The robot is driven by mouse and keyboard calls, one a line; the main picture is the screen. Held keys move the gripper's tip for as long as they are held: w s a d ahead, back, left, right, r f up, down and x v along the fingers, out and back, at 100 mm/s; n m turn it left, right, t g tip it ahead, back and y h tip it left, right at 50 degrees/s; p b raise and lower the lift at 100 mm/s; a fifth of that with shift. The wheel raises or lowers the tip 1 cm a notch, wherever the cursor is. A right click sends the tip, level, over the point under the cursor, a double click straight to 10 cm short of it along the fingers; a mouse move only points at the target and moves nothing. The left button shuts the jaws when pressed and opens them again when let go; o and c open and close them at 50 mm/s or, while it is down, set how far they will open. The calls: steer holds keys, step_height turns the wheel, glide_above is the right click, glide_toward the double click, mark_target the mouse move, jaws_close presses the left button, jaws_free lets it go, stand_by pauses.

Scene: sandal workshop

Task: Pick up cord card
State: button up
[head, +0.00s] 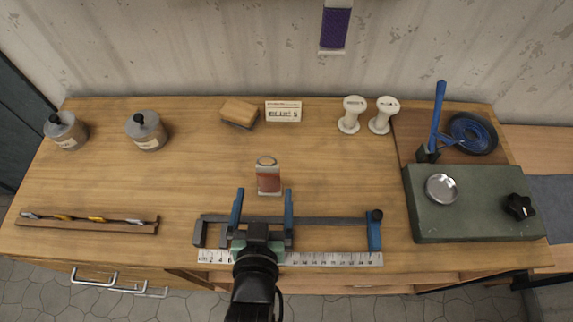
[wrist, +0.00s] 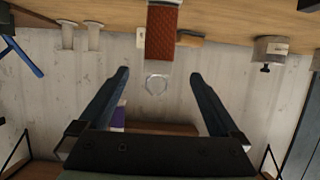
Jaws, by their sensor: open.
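A pale card wound with red-brown cord (head: 268,180) is at the middle of the bench, with a ring at its top end. In the wrist view the red-brown card (wrist: 162,35) shows upside down, ahead of the fingertips and between their lines. A similar card with purple cord (head: 335,28) is against the back wall; a bit of purple (wrist: 118,118) shows in the wrist view. My gripper (head: 264,192) is open and empty, its fingers spread to either side just in front of the red-brown card. The gap between the fingers (wrist: 158,77) holds nothing.
A long clamp bar (head: 340,221) and a white ruler (head: 330,259) lie at the front edge around my gripper. Behind are a brush block (head: 240,112), a small sign (head: 284,111) and two spools (head: 352,113). A green box (head: 475,210) stands right.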

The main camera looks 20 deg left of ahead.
mark_target(266, 181)
steer(key=w+f, duration=0.1)
steer(key=w+a+f, duration=0.1)
steer(key=w+f, duration=0.1)
steer(key=w+f+p, duration=0.1)
steer(key=w, duration=0.1)
steer(key=shift+w+a+f, duration=0.15)
steer(key=shift+w+a, duration=0.05)
steer(key=shift+a, duration=0.15)
steer(key=shift+g, duration=0.3)
steer(key=shift+d+p+x, duration=0.2)
steer(key=shift+p+x, duration=0.3)
steer(key=shift+x, duration=2.2)
steer(key=shift+f, duration=0.15)
jaws_close()
step_height(266, 181, up, 10)
